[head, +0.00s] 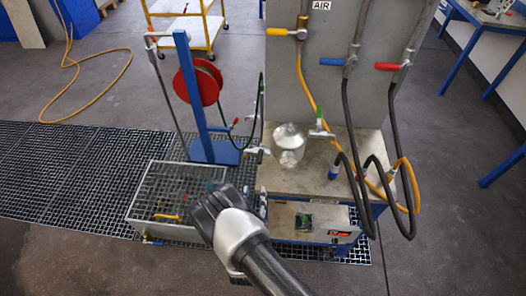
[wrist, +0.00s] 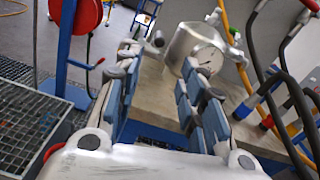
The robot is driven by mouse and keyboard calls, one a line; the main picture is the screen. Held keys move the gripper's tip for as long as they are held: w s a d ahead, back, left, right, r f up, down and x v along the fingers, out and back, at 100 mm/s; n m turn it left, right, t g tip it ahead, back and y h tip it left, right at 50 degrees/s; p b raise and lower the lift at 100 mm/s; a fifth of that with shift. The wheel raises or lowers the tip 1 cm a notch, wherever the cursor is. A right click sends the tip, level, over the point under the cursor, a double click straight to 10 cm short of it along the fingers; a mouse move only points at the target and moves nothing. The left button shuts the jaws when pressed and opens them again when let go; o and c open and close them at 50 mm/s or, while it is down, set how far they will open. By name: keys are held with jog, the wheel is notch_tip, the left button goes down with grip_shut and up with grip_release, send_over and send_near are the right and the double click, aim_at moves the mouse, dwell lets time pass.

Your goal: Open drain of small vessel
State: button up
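The small vessel (head: 288,145) is a grey, rounded metal body on the bench beside the tall panel. A green-handled valve (head: 320,124) is at its upper right, and a pale fitting (head: 257,150) sticks out on its left. In the wrist view the vessel (wrist: 182,42) has a round dial gauge (wrist: 206,57) facing me. My gripper (head: 212,202) is in front of and below the vessel, to its left in the head view. In the wrist view my gripper (wrist: 160,62) is open, with nothing between its blue-padded fingers. I cannot make out which fitting is the drain.
A wire-mesh basket (head: 165,195) stands on the floor grating, left of my gripper. A blue stand with a red hose reel (head: 198,85) is behind it. Black and orange hoses (head: 375,175) hang at the right of the bench (head: 305,178). Open floor lies at the front left.

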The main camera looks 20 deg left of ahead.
aim_at(261, 149)
jog(key=b+x, duration=0.2)
jog(key=x, duration=1.5)
jog(key=shift+w+a+f, duration=0.1)
jog(key=shift+c, duration=0.4)
grip_shut()
